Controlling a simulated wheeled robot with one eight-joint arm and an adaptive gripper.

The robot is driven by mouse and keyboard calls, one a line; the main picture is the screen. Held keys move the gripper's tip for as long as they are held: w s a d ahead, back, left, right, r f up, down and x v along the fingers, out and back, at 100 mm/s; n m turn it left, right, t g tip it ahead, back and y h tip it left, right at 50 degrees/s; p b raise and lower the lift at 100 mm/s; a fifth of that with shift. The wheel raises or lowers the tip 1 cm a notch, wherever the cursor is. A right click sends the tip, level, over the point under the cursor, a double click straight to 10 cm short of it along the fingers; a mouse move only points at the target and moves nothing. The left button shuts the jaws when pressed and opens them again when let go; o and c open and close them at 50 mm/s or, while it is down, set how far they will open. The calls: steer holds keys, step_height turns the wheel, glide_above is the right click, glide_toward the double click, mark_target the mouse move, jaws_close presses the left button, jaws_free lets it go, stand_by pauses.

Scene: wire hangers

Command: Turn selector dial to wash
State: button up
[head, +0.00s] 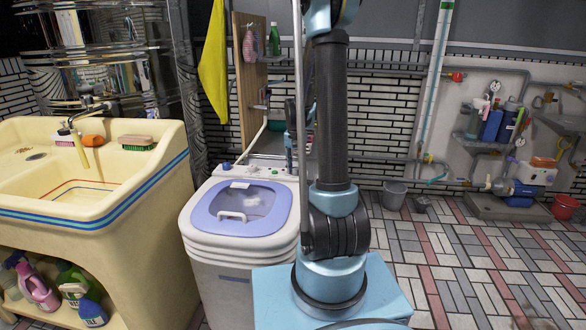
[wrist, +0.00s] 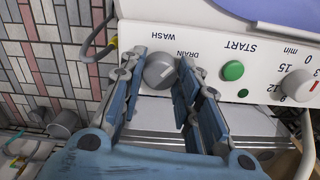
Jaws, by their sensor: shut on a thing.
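The selector dial (wrist: 159,71) is a grey round knob with a pale line on its face, at the end of the white control panel in the wrist view. The labels WASH and DRAIN are printed beside it, upside down in this view. The line lies slanted; I cannot tell for sure which label it points to. My gripper (wrist: 160,66) has a blue-grey finger on each side of the dial and is shut on it. In the head view the washing machine (head: 238,254) stands behind my arm, and the dial cannot be made out.
A cream sink (head: 150,205) stands close left of the machine. A grey bucket (head: 394,194) is by the back wall. The tiled floor at right is mostly clear.

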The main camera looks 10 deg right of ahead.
steer(key=n, duration=0.4)
steer(key=shift+w+a+n, duration=0.15)
steer(key=shift+n, duration=2.05)
steer(key=o, duration=1.1)
steer(key=shift+d, duration=0.2)
steer(key=shift+c, duration=0.2)
